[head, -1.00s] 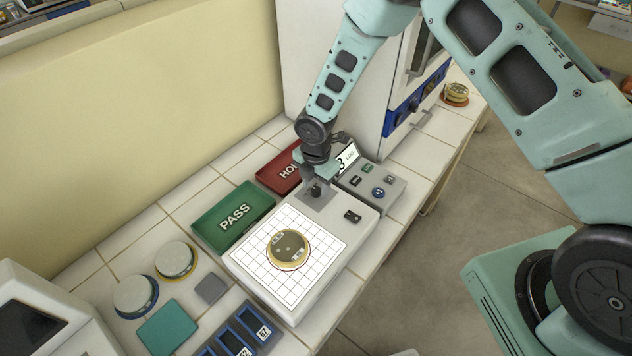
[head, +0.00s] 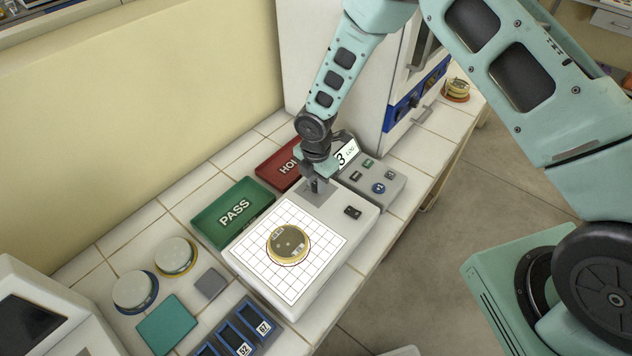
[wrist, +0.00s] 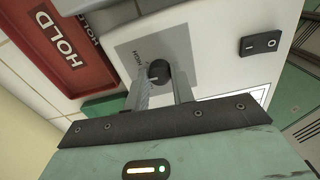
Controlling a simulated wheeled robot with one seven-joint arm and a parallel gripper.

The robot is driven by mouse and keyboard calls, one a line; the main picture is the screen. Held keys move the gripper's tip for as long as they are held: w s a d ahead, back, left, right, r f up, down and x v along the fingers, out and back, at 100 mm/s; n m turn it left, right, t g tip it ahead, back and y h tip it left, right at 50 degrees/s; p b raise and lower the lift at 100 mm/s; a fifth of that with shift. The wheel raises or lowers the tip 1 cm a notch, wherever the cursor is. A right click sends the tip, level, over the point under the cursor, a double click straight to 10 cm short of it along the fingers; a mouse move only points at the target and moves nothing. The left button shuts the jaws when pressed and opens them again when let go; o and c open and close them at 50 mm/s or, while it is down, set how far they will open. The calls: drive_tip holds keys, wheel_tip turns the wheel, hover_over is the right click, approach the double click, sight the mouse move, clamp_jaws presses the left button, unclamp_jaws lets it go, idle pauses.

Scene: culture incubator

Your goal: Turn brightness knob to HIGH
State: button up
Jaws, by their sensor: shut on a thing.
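The brightness knob (wrist: 159,70) is a small dark round knob on a grey panel (wrist: 182,45) of the white light box (head: 338,257). In the wrist view it sits between the two fingers of my gripper (wrist: 160,82), which is shut on it. The word HIGH shows on the panel just left of the knob; other lettering is partly hidden. In the head view my gripper (head: 317,186) points down at the box's far end, and its fingers hide the knob. The knob's pointer mark cannot be made out.
A petri dish (head: 289,244) lies on the lit grid. A green PASS tray (head: 232,212) and a red HOLD tray (wrist: 62,48) stand left of the box. A grey button unit (head: 385,190) stands behind it. A black switch (wrist: 261,43) is near the knob.

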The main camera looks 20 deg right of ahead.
sight(316, 185)
drive_tip(key=m+b, duration=0.3)
drive_tip(key=m, duration=0.1)
drive_tip(key=shift+f+m+b, duration=0.15)
drive_tip(key=shift+m+b, duration=0.15)
drive_tip(key=shift+b, duration=0.1)
drive_tip(key=shift+m+b, duration=1.05)
drive_tip(key=shift+m, duration=0.75)
drive_tip(key=shift+r, duration=0.2)
drive_tip(key=o, duration=1)
wheel_tip(316, 185, up, 17)
drive_tip(key=b, duration=0.4)
drive_tip(key=shift+r, duration=0.2)
